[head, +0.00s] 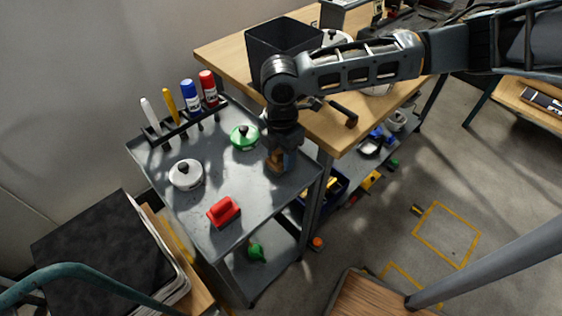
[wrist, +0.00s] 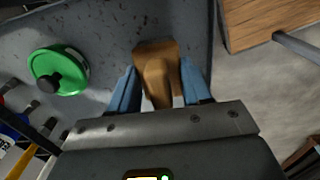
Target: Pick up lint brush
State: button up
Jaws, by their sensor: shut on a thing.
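The lint brush, a wooden block with a handle, shows in the wrist view (wrist: 157,75) between the blue fingers of my gripper (wrist: 160,92). The fingers are shut on its handle. In the head view my gripper (head: 280,160) points down over the right side of the grey cart top (head: 240,180). The brown brush (head: 276,164) is partly hidden by the fingers there. I cannot tell whether the brush touches the cart top or is just above it.
A green-lidded item (head: 244,137), a white-lidded pot (head: 186,174) and a red item (head: 223,211) stand on the cart. A rack of markers (head: 185,122) lines its back left edge. A wooden table (head: 340,133) with a black bin (head: 283,45) stands close behind the arm.

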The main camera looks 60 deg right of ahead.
jog(key=s+d+r+b, duration=0.1)
jog(key=s+d+r, duration=0.3)
jog(key=d+r, duration=0.3)
jog(key=d, duration=0.4)
jog(key=shift+r, duration=0.2)
